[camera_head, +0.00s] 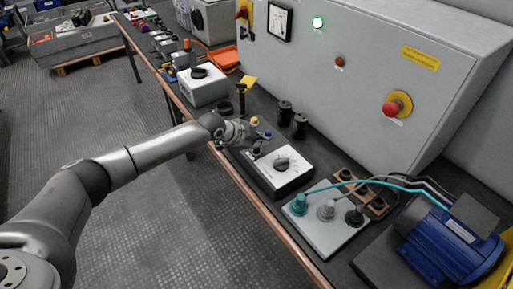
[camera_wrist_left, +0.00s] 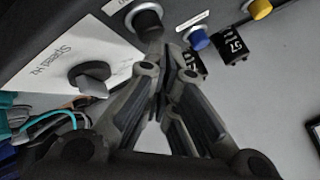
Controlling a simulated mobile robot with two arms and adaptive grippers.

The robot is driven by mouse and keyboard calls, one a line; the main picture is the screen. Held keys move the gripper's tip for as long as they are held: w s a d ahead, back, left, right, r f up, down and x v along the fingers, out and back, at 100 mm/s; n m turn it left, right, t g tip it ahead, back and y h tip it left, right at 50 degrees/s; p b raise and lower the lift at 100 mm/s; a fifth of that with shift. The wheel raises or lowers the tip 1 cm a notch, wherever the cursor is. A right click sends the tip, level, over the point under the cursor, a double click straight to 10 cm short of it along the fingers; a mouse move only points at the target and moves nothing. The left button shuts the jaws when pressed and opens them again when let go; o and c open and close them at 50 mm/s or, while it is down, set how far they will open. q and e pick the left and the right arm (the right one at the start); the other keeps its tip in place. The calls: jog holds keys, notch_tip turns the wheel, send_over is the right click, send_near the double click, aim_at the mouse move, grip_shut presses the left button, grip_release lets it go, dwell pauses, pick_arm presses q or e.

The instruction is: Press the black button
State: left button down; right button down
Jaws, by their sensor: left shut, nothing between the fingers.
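The black button (camera_wrist_left: 146,20) shows in the left wrist view as a round black cap in a grey collar, at the top left of centre. My left gripper (camera_wrist_left: 162,52) is shut and empty. Its fingertips point at the black button's near side and overlap its edge in this view; I cannot tell whether they touch it. In the head view my left gripper (camera_head: 251,142) is over the left end of the white-topped dial box, where it mostly hides the black button. A blue button (camera_wrist_left: 197,39) and a yellow button (camera_wrist_left: 260,8) stand in line to its right. My right gripper is not in view.
The box's black dial (camera_wrist_left: 90,76) sits close beside the fingers. Two black cylinders (camera_head: 285,113) stand behind the gripper on the bench. A grey cabinet (camera_head: 350,90) with a red emergency knob rises behind. A terminal board (camera_head: 325,235) and blue motor (camera_head: 447,245) are at right.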

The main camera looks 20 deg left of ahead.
aim_at(259, 149)
pick_arm(q)
jog(key=shift+f+b, duration=0.7)
jog(key=shift+f, duration=0.3)
dwell(0.6)
jog(key=shift+r, duration=0.15)
jog(key=shift+r+p, duration=1.1)
jog(key=shift+r, duration=0.15)
jog(key=shift+r, duration=0.1)
notch_tip(259, 149, up, 5)
jog(key=p, duration=0.4)
dwell(0.3)
